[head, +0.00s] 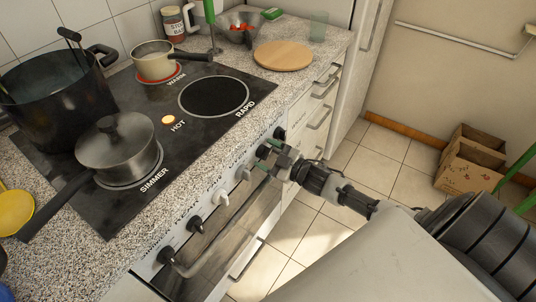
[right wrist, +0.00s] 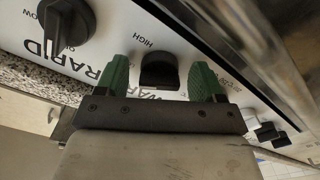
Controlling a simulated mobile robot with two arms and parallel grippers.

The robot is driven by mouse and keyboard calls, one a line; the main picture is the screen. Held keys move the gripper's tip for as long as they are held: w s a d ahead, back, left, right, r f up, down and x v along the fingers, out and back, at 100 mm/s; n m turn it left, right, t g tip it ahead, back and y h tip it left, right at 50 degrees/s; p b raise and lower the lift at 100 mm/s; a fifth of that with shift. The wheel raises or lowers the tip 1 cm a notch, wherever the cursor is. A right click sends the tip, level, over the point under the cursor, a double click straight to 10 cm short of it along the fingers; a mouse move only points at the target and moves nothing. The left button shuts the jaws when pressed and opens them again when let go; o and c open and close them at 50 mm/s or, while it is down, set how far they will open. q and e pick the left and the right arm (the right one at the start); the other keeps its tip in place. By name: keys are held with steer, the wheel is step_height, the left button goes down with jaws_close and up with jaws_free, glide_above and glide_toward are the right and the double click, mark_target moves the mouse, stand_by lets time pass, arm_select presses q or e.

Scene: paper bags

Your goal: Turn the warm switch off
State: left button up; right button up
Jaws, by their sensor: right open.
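The warm switch (right wrist: 159,70) is a black knob on the white stove panel, with a partly covered label starting "WA" beside it and "HIGH" near it. My right gripper (right wrist: 162,80) is open, with one green finger on each side of this knob; I cannot tell whether they touch it. In the head view my right gripper (head: 267,154) is at the far end of the stove's front knob row and partly hides the knobs there. The WARM burner (head: 160,77) shows a red ring under a small pot (head: 153,60). My left gripper is not in view.
The rapid knob (right wrist: 66,20) is left of the gripper in the wrist view. A metal oven handle (head: 222,235) runs below the panel. A lidded pan (head: 118,150) and large black pot (head: 55,100) stand on the stove.

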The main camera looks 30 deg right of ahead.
steer(key=c, duration=0.9)
steer(key=shift+n, duration=0.3)
steer(key=n, duration=0.5)
steer(key=shift+d+b, duration=0.1)
steer(key=shift+b, duration=0.25)
steer(key=n+b, duration=0.1)
steer(key=n, duration=0.5)
steer(key=shift+r+n+b, duration=0.1)
steer(key=shift+n+b, duration=0.2)
steer(key=shift+n, duration=0.1)
steer(key=o, duration=0.9)
